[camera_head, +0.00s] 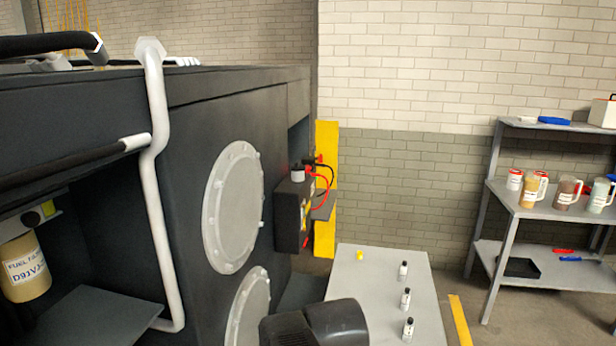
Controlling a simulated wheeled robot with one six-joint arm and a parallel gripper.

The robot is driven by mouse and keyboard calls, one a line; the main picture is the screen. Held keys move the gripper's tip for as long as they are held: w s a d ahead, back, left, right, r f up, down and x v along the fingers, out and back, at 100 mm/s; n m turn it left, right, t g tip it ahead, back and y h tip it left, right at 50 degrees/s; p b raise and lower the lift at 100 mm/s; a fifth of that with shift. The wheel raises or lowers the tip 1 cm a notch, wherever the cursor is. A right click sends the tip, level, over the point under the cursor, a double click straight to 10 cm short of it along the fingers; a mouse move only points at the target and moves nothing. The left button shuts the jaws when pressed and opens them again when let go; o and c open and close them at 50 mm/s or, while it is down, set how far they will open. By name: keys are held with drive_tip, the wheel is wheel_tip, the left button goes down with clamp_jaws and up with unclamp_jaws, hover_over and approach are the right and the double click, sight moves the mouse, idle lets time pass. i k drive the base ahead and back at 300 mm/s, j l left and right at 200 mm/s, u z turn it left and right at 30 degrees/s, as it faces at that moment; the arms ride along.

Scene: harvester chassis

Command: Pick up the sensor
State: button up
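A light grey table (378,290) stands low at the bottom centre. A small yellow piece (360,255) lies near its far left edge. Three small white items with black tops, a far one (403,271), a middle one (405,299) and a near one (408,329), stand upright in a row along its right side. I cannot tell which of these, if any, is the sensor. A dark rounded part of my arm shows at the bottom centre, left of the table. My gripper's fingers are not in view.
The dark harvester chassis (190,120) fills the left, with round covers, a white pipe (157,190), a fuel filter (24,268) and a battery box (293,215) with red and black cables. A shelf rack (497,210) with jugs and cans stands at right. Floor between is clear.

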sight(406, 295)
drive_tip(key=k, duration=0.15)
drive_tip(key=i+l+u, duration=0.2)
drive_tip(key=l, duration=0.2)
drive_tip(key=i+l+u, duration=0.1)
drive_tip(key=i+l, duration=0.25)
drive_tip(key=l, duration=0.25)
drive_tip(key=i+l+u, duration=0.15)
drive_tip(key=i+l, duration=0.05)
drive_tip(key=l, duration=0.1)
